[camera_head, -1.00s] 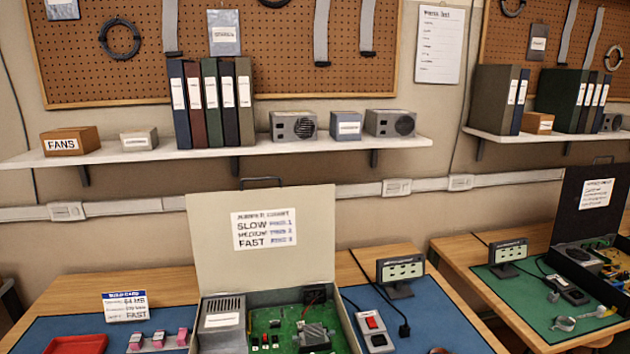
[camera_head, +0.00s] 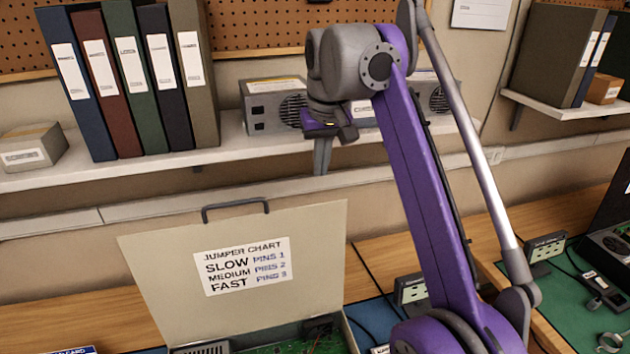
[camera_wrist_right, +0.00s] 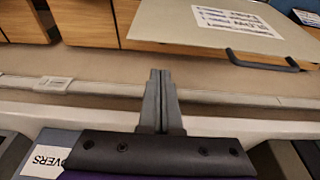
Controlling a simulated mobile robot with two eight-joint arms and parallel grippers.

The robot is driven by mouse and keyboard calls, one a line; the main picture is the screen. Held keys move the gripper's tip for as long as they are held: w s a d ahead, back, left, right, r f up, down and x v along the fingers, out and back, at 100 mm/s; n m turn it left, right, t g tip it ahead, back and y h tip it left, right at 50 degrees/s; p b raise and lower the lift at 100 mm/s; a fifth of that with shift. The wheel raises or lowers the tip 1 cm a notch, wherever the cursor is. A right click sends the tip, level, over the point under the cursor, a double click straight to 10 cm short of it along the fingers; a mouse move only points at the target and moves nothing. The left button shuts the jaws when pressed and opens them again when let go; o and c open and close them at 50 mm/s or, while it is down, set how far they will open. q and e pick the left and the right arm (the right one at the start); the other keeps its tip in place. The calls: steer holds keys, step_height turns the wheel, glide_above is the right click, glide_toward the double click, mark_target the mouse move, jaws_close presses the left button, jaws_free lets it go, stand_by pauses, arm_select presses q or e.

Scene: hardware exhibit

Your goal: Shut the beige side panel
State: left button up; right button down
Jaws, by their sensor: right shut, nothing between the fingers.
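The beige side panel (camera_head: 240,310) stands up, open, at the back of a case. It has a jumper chart label on its face and a dark handle on its top edge. It also shows in the right wrist view (camera_wrist_right: 185,28), at the upper right. The open case's interior with a green board (camera_head: 310,345) shows at the bottom edge of the head view. My right gripper (camera_head: 320,172) is shut and empty, pointing down behind and above the panel's top right corner, near the shelf front. It also shows in the wrist view (camera_wrist_right: 160,75), apart from the panel. My left gripper is not in view.
A wall shelf (camera_head: 110,175) with binders (camera_head: 130,85) and grey boxes (camera_head: 272,105) runs behind the panel, close to my right gripper. A second bench with a green mat (camera_head: 570,310) stands at the right. A small display (camera_head: 545,247) stands on it.

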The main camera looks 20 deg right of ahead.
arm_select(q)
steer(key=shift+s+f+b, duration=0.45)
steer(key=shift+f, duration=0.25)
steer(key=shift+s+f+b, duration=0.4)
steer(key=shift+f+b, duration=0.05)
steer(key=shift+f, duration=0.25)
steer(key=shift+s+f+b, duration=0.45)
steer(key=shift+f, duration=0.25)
arm_select(e)
steer(key=x, duration=0.9)
steer(key=shift+f, duration=0.4)
steer(key=shift+s, duration=0.1)
